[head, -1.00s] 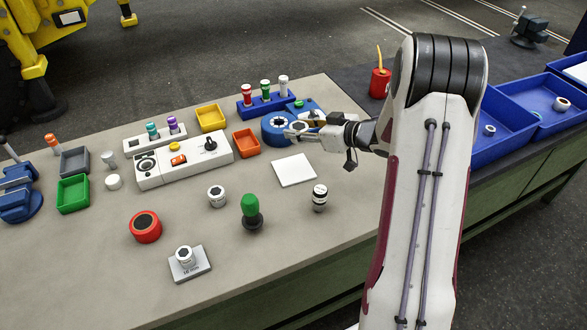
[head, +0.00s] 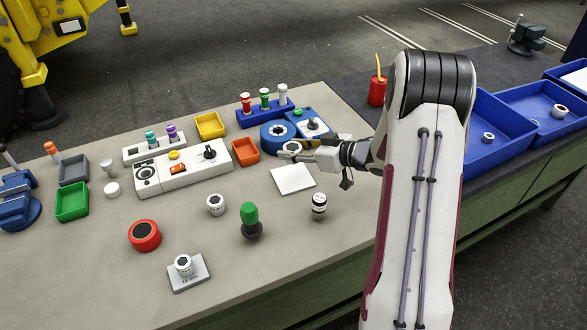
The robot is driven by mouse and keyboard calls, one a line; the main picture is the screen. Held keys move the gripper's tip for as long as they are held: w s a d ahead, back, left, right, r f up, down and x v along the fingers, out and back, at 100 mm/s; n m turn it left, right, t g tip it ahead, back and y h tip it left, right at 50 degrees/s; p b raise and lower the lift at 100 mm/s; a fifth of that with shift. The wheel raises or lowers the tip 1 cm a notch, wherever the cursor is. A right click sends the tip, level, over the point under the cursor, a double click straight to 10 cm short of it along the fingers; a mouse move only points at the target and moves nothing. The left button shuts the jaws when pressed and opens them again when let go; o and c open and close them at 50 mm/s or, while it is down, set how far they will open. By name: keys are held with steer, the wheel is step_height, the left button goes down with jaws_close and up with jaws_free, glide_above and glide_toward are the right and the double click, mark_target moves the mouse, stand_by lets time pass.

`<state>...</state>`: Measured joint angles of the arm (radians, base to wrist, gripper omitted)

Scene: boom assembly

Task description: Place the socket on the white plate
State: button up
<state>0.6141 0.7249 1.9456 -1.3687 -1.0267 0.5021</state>
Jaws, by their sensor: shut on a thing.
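My gripper (head: 287,155) is shut on a small pale socket (head: 291,147), which is small and partly hidden by the fingers. It is held above the table, in front of the blue round fixture. The white plate (head: 293,180) is a flat, bare square on the table, just below and nearer the camera than my gripper. The socket appears apart from the plate.
A blue ring-shaped fixture (head: 278,134) and an orange tray (head: 246,152) stand close by. A black-and-white cylinder (head: 319,207), a green-topped knob (head: 250,220) and another socket (head: 216,205) stand in front. A further socket (head: 184,265) sits on a labelled grey plate (head: 189,275).

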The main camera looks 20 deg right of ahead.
mark_target(294, 178)
steer(key=shift+f, duration=1.6)
steer(key=shift+f, duration=0.1)
steer(key=shift+f, duration=1.8)
steer(key=shift+f, duration=0.1)
steer(key=o, duration=1.2)
steer(key=shift+o, duration=0.2)
steer(key=shift+v, duration=6.05)
steer(key=shift+w, duration=0.1)
